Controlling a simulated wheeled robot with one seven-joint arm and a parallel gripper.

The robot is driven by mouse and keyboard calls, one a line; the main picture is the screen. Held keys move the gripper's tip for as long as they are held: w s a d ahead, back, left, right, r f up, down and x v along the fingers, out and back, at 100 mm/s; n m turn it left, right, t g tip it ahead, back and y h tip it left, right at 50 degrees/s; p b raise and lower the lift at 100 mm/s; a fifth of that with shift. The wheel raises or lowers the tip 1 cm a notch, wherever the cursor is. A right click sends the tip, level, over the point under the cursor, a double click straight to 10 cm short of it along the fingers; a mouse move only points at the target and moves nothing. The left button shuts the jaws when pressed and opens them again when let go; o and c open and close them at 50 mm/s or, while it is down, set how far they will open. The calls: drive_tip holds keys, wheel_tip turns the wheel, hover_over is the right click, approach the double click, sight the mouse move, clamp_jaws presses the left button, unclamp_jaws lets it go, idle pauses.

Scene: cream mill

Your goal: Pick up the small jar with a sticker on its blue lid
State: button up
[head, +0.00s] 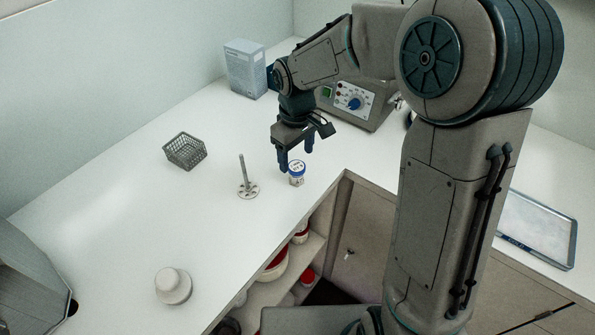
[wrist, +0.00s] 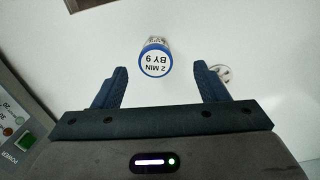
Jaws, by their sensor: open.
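The small jar (head: 296,174) stands upright on the white counter near its inner corner edge. Its blue-rimmed lid carries a white sticker. In the wrist view the sticker on the jar's lid (wrist: 155,60) reads "2 MIN BY 9", upside down. My gripper (head: 296,160) is open and points down, just above and behind the jar in the head view. In the wrist view the jar is beyond the fingertips of my gripper (wrist: 160,75), roughly centred between them. The fingers do not appear to touch it.
A metal stand with an upright rod (head: 247,186) is left of the jar. A wire basket (head: 185,150), a white round object (head: 172,286), a box (head: 246,68) and a grey machine with a blue dial (head: 352,103) also stand on the counter. Open shelves (head: 290,285) lie below the edge.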

sight(297, 167)
drive_tip(key=f, duration=0.5)
drive_tip(key=f+p, duration=0.1)
drive_tip(key=f, duration=0.2)
drive_tip(key=shift+w+d+f, duration=0.1)
drive_tip(key=shift+w, duration=0.2)
drive_tip(key=shift+c, duration=0.4)
drive_tip(key=c, duration=1)
